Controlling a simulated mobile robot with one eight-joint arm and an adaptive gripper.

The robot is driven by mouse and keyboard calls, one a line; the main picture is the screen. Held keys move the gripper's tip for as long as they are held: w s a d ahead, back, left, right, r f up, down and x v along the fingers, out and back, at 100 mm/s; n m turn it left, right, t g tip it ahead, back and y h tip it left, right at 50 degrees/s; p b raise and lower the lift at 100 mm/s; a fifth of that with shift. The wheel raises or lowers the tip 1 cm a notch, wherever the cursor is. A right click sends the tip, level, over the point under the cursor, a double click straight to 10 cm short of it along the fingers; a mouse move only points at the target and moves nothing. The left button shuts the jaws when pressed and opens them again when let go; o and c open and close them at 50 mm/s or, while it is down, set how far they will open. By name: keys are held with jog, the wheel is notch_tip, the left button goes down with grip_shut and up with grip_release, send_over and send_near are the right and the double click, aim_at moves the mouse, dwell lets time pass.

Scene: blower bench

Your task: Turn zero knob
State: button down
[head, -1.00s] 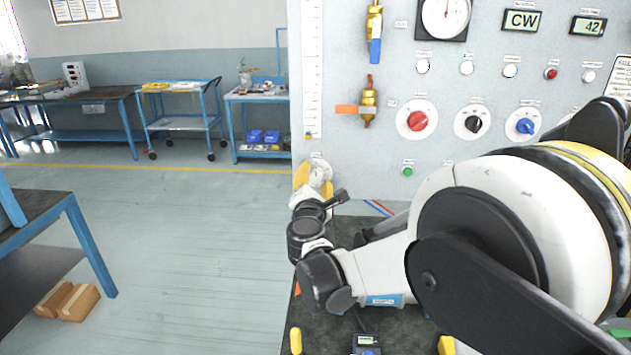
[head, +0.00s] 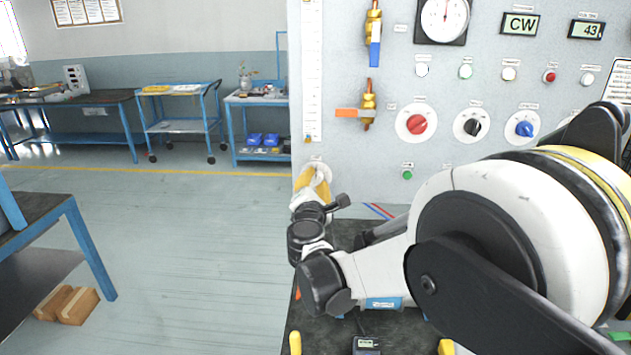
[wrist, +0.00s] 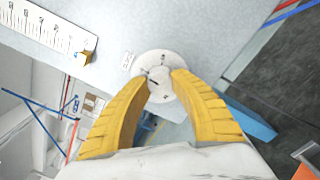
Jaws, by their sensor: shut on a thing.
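The zero knob (wrist: 158,83) is in the middle of a round white dial (wrist: 153,58) on the grey panel, below the scale strip. My gripper (wrist: 160,75) has its two yellow ribbed fingertips on either side of the knob and is shut on it. In the head view my gripper (head: 320,167) is at the lower left of the panel, fingers against it. There the fingers and wrist hide most of the knob, and only a bit of its dial shows.
The panel (head: 345,180) also carries a red knob (head: 417,124), a black knob (head: 472,128), a blue knob (head: 524,129) and a green button (head: 407,175). The white scale strip (head: 312,70) is just above my gripper.

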jog(key=m, duration=1.4)
jog(key=shift+p, duration=0.3)
jog(key=m, duration=0.4)
jog(key=shift+w+r+m, duration=0.1)
jog(key=shift+m, duration=0.3)
jog(key=c, duration=1)
grip_release()
jog(key=shift+a, duration=0.1)
jog(key=shift+c, duration=0.2)
